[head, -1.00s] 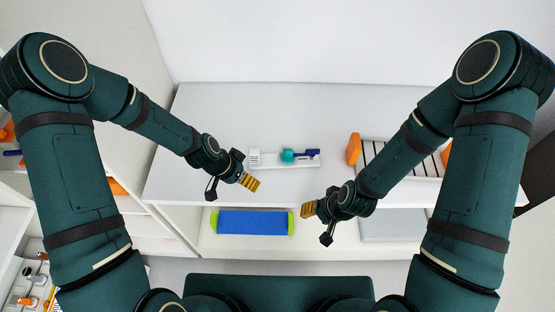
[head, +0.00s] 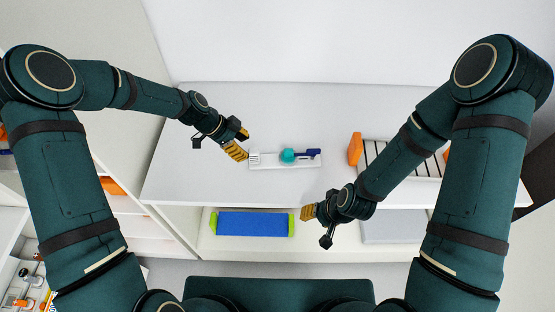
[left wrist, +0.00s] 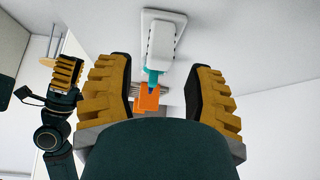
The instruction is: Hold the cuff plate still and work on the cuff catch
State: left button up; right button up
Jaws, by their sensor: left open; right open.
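The cuff plate (head: 272,166) is a long white plate lying on the bench top, with a white ribbed block (head: 254,158) at its left end. A round teal piece (head: 288,156) and a dark blue handle (head: 308,153) sit on its right half. I cannot tell which part is the cuff catch. My left gripper (head: 242,143) is open and empty, just left of the plate's block end. In the left wrist view the white plate (left wrist: 162,40) shows beyond the spread fingers, with teal (left wrist: 152,77) below it. My right gripper (head: 308,211) is open and empty, at the bench's front edge.
Below the bench top, a blue box with green ends (head: 250,223) sits on a shelf. The bench (head: 330,110) behind the plate is clear.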

aim_at(249, 151)
pick_arm(q)
jog(key=shift+b+x, duration=0.65)
jog(key=shift+x, duration=2.25)
grip_shut()
